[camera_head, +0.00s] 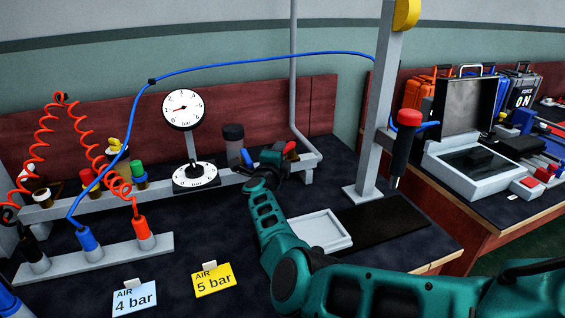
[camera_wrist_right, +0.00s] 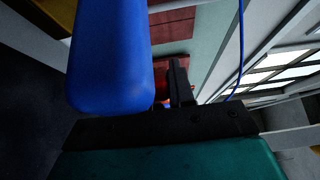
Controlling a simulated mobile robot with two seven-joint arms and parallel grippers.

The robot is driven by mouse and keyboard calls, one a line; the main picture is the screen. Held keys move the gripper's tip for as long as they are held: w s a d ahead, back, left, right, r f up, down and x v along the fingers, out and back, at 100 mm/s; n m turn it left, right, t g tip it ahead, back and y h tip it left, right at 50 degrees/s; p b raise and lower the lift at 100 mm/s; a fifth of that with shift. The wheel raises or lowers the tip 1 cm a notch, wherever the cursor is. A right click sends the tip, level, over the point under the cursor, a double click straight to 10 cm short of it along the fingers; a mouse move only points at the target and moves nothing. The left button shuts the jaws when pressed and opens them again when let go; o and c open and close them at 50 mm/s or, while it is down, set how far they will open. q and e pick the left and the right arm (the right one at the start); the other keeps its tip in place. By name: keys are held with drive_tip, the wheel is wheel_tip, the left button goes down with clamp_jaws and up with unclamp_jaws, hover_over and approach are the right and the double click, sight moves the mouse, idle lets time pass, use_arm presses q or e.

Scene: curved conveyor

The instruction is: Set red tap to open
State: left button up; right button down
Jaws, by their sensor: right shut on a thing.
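The red tap (camera_head: 291,147) has a small red handle, on the grey pipe rail at the back of the bench in the head view. My right gripper (camera_head: 275,153) is at this tap and shut on it; the gripper and wrist hide most of the tap. A blue tap handle (camera_head: 247,157) stands just left of the gripper. In the right wrist view a large blue handle (camera_wrist_right: 110,55) fills the near left. A dark finger (camera_wrist_right: 180,80) shows beside a small patch of red (camera_wrist_right: 161,88), mostly hidden. My left gripper is in neither view.
A pressure gauge (camera_head: 183,108) and a dark-capped jar (camera_head: 233,143) stand left of the gripper. A grey post (camera_head: 377,110) with a red-and-black tool rises to the right. A white tray (camera_head: 318,232) lies beside my forearm. Air hoses and cards are at left.

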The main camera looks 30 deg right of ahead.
drive_tip(key=shift+w+f+m+g+h+b, duration=0.15)
drive_tip(key=shift+m+g+h+b, duration=0.25)
drive_tip(key=shift+g+h+b, duration=0.1)
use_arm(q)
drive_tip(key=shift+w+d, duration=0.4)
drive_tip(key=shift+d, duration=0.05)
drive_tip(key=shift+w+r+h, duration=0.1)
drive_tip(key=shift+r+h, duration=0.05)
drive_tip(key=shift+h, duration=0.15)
use_arm(e)
drive_tip(key=c, duration=1.2)
unclamp_jaws()
drive_tip(key=shift+o, duration=0.8)
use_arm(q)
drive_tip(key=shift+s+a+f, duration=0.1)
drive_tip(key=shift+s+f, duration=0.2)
